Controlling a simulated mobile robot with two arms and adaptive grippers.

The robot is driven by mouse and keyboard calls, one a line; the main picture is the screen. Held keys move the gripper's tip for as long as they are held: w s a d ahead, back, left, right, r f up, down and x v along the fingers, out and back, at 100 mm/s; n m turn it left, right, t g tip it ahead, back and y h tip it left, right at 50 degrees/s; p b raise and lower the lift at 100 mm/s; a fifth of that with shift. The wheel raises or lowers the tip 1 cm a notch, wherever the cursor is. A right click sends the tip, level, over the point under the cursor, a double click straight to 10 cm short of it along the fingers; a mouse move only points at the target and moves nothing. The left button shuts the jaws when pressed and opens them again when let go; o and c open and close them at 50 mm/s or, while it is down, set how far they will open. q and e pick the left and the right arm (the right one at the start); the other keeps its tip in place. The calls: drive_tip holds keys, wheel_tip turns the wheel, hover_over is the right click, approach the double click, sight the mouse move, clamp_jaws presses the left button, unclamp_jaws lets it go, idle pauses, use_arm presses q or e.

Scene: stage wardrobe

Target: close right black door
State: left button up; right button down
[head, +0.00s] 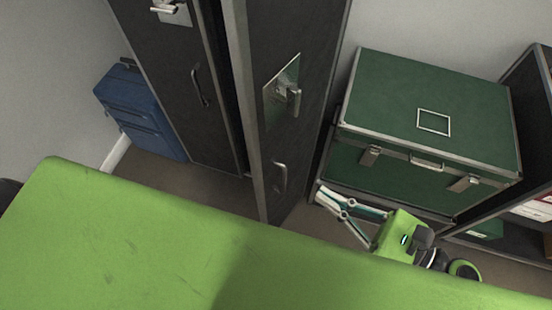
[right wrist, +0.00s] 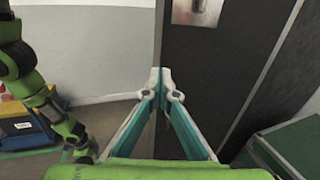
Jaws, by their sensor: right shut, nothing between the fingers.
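The right black door (head: 305,45) stands ajar in the head view, swung out towards me with its pale metal edge facing forward. It carries a metal plate with a lever (head: 283,90) and a lower pull handle (head: 280,177). The left black door (head: 180,62) is to its left, with a dark gap between them. My right gripper (head: 322,193) is shut and empty, low and to the right of the door. In the right wrist view the fingertips (right wrist: 160,78) overlap the edge of the black door (right wrist: 215,75); contact cannot be told. My left gripper is out of view.
A green trunk (head: 425,110) stands close to the right of the door. A shelf unit (head: 535,90) is at the far right. A blue suitcase (head: 140,110) stands left of the wardrobe. Floor shows between my green body and the furniture.

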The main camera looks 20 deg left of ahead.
sight(260, 154)
drive_tip(key=p+x, duration=0.4)
drive_tip(key=x, duration=0.8)
drive_tip(key=shift+w+a+p, duration=0.1)
drive_tip(key=shift+a+p, duration=0.05)
drive_tip(key=shift+p, duration=0.25)
drive_tip(key=shift+w+a, duration=0.15)
drive_tip(key=shift+a, duration=0.25)
drive_tip(key=shift+f, duration=0.1)
drive_tip(key=shift+a, duration=0.1)
